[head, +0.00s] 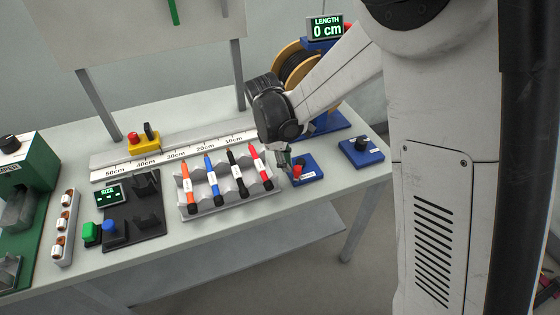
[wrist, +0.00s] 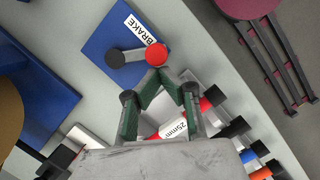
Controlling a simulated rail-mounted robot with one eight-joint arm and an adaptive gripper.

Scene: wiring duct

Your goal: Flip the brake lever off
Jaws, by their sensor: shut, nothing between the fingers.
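My gripper (wrist: 165,76) is shut and empty. Its green fingertips are right beside the knob; I cannot tell whether they touch. In the head view my gripper (head: 287,161) is low over the brake plate's left edge.
A grey rack (head: 232,202) of several coloured markers stands left of the brake. Another blue plate with a dark knob (head: 361,147) lies to the right. A cable spool (head: 292,65) and a LENGTH display (head: 325,28) reading 0 cm stand behind.

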